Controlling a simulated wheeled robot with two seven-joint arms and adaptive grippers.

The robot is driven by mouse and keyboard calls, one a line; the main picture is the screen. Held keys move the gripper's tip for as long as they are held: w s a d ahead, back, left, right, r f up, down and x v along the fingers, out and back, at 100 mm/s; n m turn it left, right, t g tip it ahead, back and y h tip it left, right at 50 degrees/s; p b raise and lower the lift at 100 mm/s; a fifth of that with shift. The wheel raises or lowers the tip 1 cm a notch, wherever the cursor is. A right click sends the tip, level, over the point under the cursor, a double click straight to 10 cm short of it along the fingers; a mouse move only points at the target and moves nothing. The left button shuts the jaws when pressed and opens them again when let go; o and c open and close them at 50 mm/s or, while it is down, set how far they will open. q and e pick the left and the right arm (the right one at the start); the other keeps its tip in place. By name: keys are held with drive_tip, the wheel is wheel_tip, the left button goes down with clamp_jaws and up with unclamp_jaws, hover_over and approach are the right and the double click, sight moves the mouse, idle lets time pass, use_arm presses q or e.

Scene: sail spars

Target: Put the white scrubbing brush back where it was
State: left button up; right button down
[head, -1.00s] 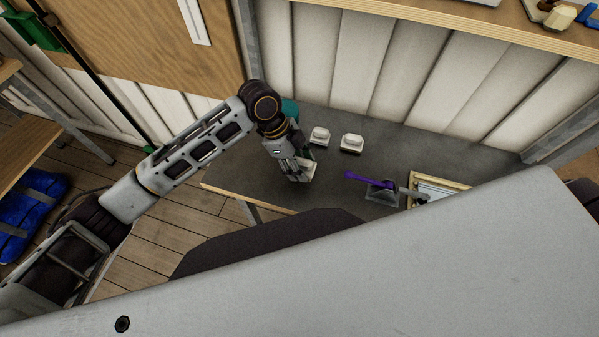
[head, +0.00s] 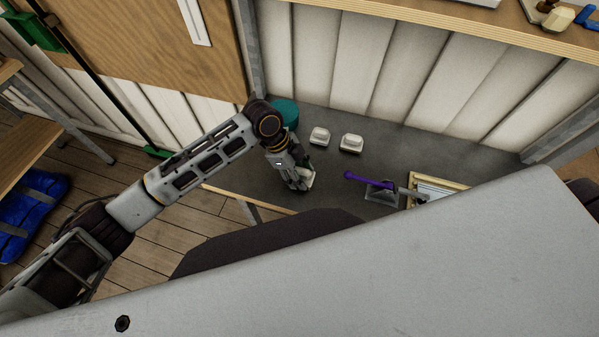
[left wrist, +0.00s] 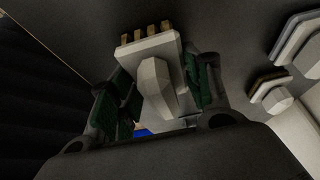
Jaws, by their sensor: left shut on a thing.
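The white scrubbing brush (left wrist: 158,84) is between the green-padded fingers of my left gripper (left wrist: 150,90) in the left wrist view, with its tan bristle tufts at the far end. In the head view my left gripper (head: 301,184) is low over the near left part of the dark table, shut on the brush (head: 309,178), which is mostly hidden by the fingers. I cannot tell whether the brush touches the table. Two similar pale blocks, one on the left (head: 320,136) and one on the right (head: 352,143), sit farther back on the table. My right gripper is not in view.
A teal round object (head: 286,112) stands behind my left wrist. A purple-handled tool (head: 368,181) and a wood-framed tray (head: 451,181) lie to the right. The dark tabletop (head: 420,155) is clear between the blocks and the tray. A ribbed white wall (head: 400,75) closes the back.

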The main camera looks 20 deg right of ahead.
use_arm(q)
drive_tip(key=shift+f, duration=0.1)
drive_tip(key=o, duration=1)
drive_tip(key=shift+v, duration=6.15)
drive_tip(key=shift+s+d, duration=0.1)
